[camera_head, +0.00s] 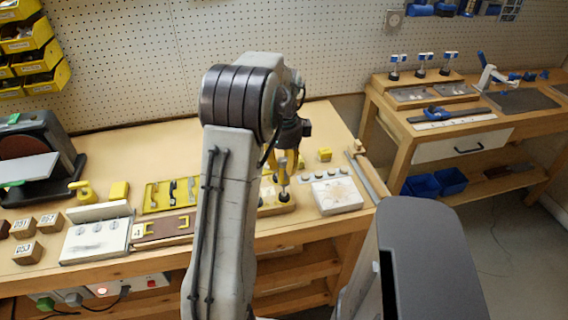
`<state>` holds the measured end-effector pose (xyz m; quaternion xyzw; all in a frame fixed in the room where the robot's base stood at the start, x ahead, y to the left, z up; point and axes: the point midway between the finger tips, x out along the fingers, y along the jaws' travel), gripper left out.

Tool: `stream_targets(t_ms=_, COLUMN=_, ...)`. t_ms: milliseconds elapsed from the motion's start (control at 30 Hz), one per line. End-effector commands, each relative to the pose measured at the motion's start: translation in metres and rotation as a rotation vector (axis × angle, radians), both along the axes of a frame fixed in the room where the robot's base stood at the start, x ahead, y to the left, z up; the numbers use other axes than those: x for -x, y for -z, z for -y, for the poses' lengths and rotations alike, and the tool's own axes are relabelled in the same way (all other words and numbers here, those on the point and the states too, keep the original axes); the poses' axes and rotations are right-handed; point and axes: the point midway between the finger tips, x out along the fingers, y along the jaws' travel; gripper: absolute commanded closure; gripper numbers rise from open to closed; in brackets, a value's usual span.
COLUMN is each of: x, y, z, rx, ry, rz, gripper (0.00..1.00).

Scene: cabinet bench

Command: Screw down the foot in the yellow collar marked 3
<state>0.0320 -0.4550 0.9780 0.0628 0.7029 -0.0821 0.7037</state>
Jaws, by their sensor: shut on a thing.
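My gripper (284,158) hangs over the right part of the bench, partly behind my own arm. Its yellow fingers are shut on the upper end of an upright foot. The foot (284,181) has a pale stem that runs down to a dark round part at the wooden block (290,209). The block's left part is hidden by my arm. I cannot make out the yellow collar or a mark 3 at this size, nor how deep the foot sits.
Left of my arm are a yellow tool tray (150,197), a brown plate (160,229) and wooden cubes (27,252). A second bench (470,135) stands to the right.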

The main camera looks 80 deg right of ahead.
Motion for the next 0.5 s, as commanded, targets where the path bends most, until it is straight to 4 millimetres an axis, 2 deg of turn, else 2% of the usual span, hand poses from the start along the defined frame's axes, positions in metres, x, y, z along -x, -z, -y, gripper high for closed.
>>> stream_targets(t_ms=500, x=0.0, y=0.0051, z=0.0001, rx=0.001, ry=0.0, rz=0.0, gripper=1.0)
